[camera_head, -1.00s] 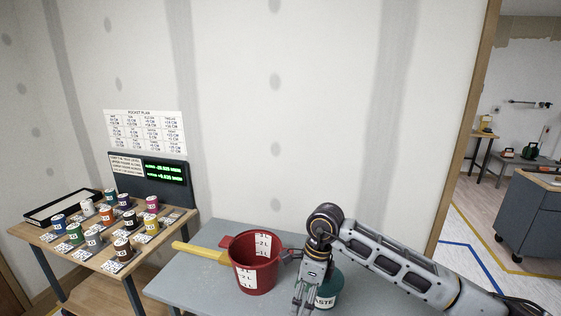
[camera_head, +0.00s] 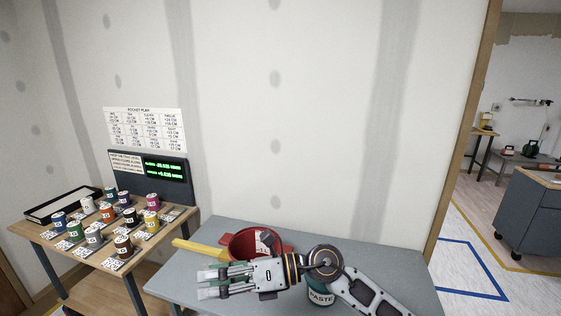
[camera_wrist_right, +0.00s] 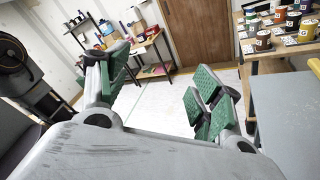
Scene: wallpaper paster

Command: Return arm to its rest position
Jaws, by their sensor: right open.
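My right gripper (camera_head: 205,282) is open and empty in the head view. It points left over the front of the grey table (camera_head: 375,258), in front of the red bucket. Its two green-padded fingers (camera_wrist_right: 160,90) stand wide apart in the right wrist view, with only floor and furniture beyond them. My right arm comes in from the lower right and hides part of the bucket and table. My left gripper is not in view.
The red bucket (camera_head: 240,246) has a yellow-handled tool (camera_head: 196,247) beside it. A teal paste tub (camera_head: 321,297) stands under my arm. A wooden table (camera_head: 50,236) at the left bears several coloured cans and a display (camera_head: 165,172). A wall stands close behind.

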